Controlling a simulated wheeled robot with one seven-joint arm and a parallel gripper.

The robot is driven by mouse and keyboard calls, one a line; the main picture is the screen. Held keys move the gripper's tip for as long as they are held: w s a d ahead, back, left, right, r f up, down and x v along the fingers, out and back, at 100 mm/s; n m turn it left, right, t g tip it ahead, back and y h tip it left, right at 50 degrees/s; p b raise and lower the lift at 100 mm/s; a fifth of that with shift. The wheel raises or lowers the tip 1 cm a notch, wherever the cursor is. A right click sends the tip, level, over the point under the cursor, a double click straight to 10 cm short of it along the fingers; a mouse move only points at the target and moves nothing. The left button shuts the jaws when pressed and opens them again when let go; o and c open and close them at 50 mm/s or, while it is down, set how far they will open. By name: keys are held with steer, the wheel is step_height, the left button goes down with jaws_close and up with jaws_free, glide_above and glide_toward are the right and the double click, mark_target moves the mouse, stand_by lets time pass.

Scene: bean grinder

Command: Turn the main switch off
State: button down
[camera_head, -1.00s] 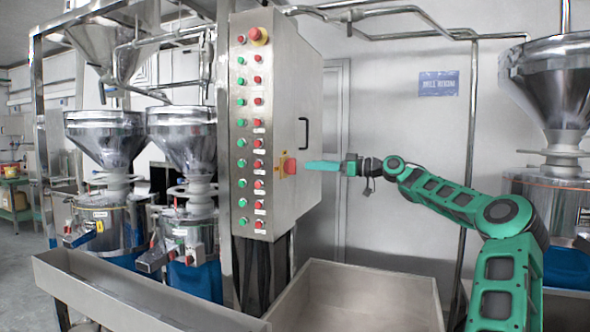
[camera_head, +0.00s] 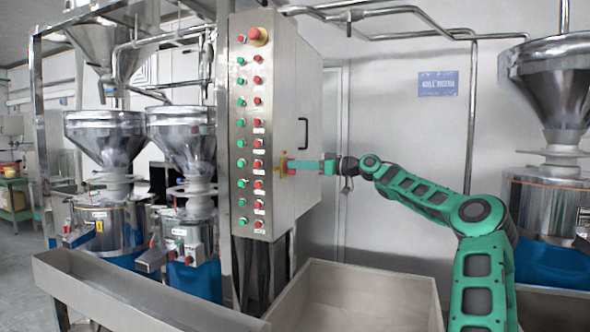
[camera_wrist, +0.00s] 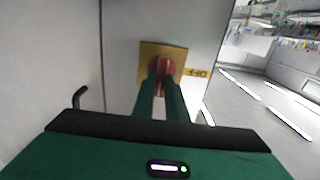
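The main switch is a red knob (camera_wrist: 161,70) on a yellow square plate (camera_wrist: 177,50), on the side of the steel control cabinet (camera_head: 303,100). An OFF label (camera_wrist: 197,73) shows upside down beside the plate in the wrist view. My gripper (camera_wrist: 163,84) is at the knob, its two green fingers reaching to either side of it with a narrow gap between them. Whether the fingers press on the knob cannot be told. In the head view, my gripper (camera_head: 305,166) points left at the cabinet side, and the yellow plate (camera_head: 283,166) is partly visible.
The cabinet front carries rows of green and red buttons and a red emergency knob (camera_head: 258,36). A black door handle (camera_head: 304,132) sticks out above my gripper. A metal bin (camera_head: 362,280) stands below. Grinders with funnels stand left and right. Pipes run along the wall.

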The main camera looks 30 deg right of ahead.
steer(key=shift+d+n, duration=0.1)
steer(key=shift+n, duration=0.2)
steer(key=n, duration=0.8)
steer(key=a+n, duration=0.1)
steer(key=n, duration=0.3)
steer(key=shift+s+f+n, duration=0.3)
steer(key=shift+f, duration=0.1)
steer(key=shift+f+n, duration=0.15)
steer(key=shift+n, duration=1)
steer(key=shift+f+n, duration=0.15)
steer(key=shift+n, duration=1)
steer(key=shift+s, duration=0.1)
steer(key=shift+f, duration=0.1)
steer(key=c, duration=1.8)
jaws_free()
steer(key=shift+o, duration=0.2)
